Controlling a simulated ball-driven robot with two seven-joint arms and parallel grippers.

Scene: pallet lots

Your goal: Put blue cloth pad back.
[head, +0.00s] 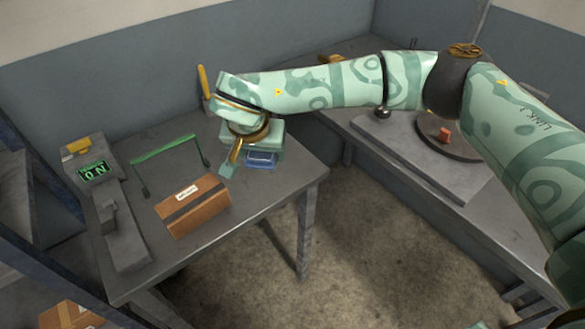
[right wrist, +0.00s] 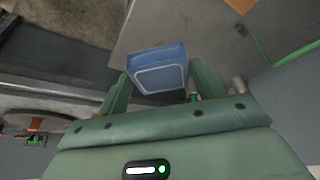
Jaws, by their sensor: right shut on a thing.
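The blue cloth pad (head: 262,159) is a small blue block with a pale outlined face, near the right edge of the left table (head: 262,195). My right gripper (head: 263,150) reaches over that table and is shut on the pad. In the right wrist view the pad (right wrist: 158,72) sits between the two green fingers of the gripper (right wrist: 163,85). I cannot tell whether the pad touches the tabletop. My left gripper is out of view.
A yellow upright thing (head: 202,80) is behind. A turntable with a red block (head: 445,134) is on the right bench.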

